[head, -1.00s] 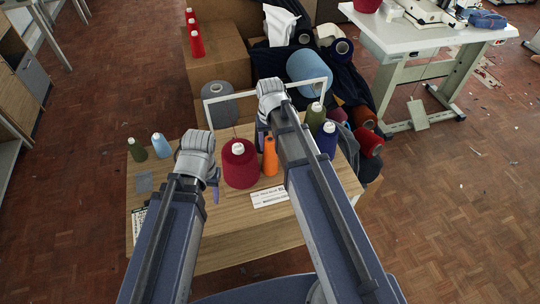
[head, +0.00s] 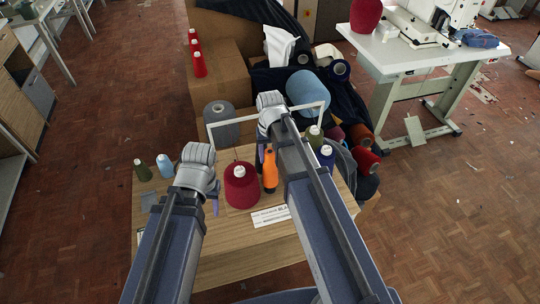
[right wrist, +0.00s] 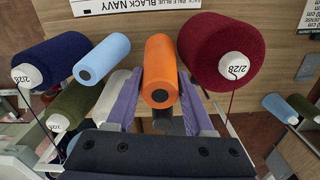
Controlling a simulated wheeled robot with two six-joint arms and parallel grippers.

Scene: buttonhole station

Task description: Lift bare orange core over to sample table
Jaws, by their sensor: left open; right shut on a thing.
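The bare orange core (head: 270,172) stands about upright just right of the crimson yarn cone (head: 241,187) at the wooden table. My right gripper (head: 262,150) is shut on it; in the right wrist view the orange core (right wrist: 161,68) sits between the purple fingers. Whether its base touches the table is hard to see. My left gripper (head: 212,196) is open and empty, left of the crimson cone. I cannot tell which surface is the sample table.
The wooden table (head: 240,262) holds an olive cone (head: 142,170), a pale blue core (head: 162,166) and a navy cone (head: 326,157). A white frame (head: 308,106) crosses its back. Boxes and yarn crowd behind; a white sewing table (head: 410,55) stands back right. Floor on both sides is open.

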